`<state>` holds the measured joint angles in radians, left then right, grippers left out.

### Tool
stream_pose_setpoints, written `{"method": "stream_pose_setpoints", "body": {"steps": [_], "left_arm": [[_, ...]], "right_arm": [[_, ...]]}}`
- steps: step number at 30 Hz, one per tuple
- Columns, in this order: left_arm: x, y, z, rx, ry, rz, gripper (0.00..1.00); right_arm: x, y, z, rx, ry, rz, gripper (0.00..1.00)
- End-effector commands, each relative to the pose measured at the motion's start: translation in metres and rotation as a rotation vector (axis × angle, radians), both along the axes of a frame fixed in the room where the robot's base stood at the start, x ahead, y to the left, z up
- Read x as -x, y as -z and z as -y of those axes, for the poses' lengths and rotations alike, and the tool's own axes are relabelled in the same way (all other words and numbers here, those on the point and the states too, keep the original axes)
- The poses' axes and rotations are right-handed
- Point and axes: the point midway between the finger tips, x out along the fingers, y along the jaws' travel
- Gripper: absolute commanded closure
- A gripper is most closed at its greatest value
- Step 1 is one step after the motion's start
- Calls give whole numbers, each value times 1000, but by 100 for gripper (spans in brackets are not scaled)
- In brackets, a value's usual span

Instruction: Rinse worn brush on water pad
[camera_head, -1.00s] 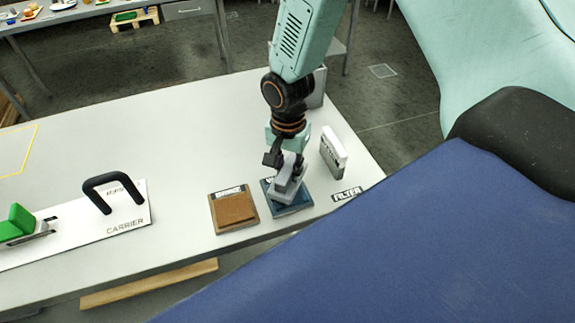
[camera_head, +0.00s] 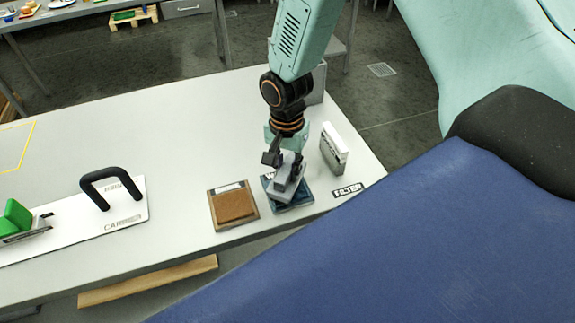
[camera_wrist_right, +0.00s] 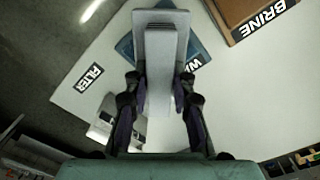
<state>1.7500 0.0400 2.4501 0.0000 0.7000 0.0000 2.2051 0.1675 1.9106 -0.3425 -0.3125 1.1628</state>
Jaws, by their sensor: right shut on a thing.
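My right gripper (camera_head: 287,160) is shut on the grey brush (camera_head: 288,185), which it holds at the blue water pad (camera_head: 300,203). In the right wrist view the brush (camera_wrist_right: 160,60) stands between the fingers of my right gripper (camera_wrist_right: 160,95) and covers much of the water pad (camera_wrist_right: 124,46). The brush's underside is hidden, so I cannot tell whether it touches the pad. The pad's label is partly covered. My left gripper is in neither view.
The brown brine pad (camera_head: 234,207) lies just left of the water pad. A white filter block (camera_head: 334,148) stands to the right, near the FILTER label (camera_head: 348,190). A carrier board with a black handle (camera_head: 112,183) and a green-topped piece (camera_head: 15,217) lie left.

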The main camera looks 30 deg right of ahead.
Motion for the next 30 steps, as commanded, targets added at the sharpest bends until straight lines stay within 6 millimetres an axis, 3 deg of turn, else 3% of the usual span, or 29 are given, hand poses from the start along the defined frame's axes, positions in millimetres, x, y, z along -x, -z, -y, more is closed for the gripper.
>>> {"method": "stream_pose_setpoints", "body": {"steps": [30], "left_arm": [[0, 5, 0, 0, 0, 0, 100]], "right_arm": [[0, 9, 0, 0, 0, 0, 100]]}}
